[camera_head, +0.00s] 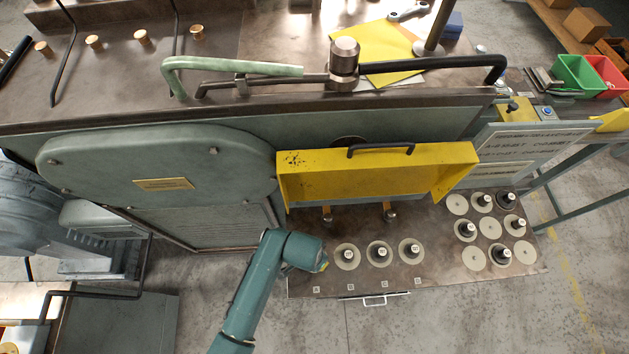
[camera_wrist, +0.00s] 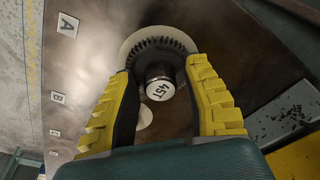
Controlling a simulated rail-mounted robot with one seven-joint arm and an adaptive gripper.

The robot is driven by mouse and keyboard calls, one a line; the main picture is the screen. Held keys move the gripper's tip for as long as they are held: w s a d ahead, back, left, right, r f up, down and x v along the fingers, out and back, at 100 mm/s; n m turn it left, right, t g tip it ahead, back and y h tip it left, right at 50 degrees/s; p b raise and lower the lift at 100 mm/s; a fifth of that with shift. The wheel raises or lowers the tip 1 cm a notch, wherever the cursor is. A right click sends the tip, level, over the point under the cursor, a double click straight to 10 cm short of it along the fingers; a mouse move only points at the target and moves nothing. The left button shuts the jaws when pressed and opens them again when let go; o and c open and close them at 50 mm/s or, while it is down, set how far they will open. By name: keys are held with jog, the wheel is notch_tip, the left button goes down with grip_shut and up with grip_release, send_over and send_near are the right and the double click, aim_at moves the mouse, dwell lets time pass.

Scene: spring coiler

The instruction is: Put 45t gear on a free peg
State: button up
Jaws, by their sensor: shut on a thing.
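My gripper (camera_wrist: 160,68) is shut on the 45t gear (camera_wrist: 160,88), with one yellow-padded finger on each side of its hub. The silver hub top reads "45T", and dark teeth show beyond it. A pale disc (camera_wrist: 131,42) shows behind the gear; I cannot tell whether the gear touches it. In the head view my gripper (camera_head: 318,262) is at the left end of the front row on the brown table (camera_head: 440,275), hiding the gear. Three gears on pale discs stand to its right: a left one (camera_head: 346,256), a middle one (camera_head: 379,253) and a right one (camera_head: 411,250).
Further right is a block of pale discs (camera_head: 489,228), some bearing gears and some bare. The yellow guard (camera_head: 375,175) with a black handle overhangs behind the front row. Letter labels (camera_wrist: 67,25) line the table's front side. A drawer handle (camera_head: 374,300) projects at the front.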

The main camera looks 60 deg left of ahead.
notch_tip(320, 180, up, 11)
jog(key=p, duration=0.3)
grip_shut()
jog(key=shift+r+p, duration=0.8)
jog(key=shift+p, duration=0.45)
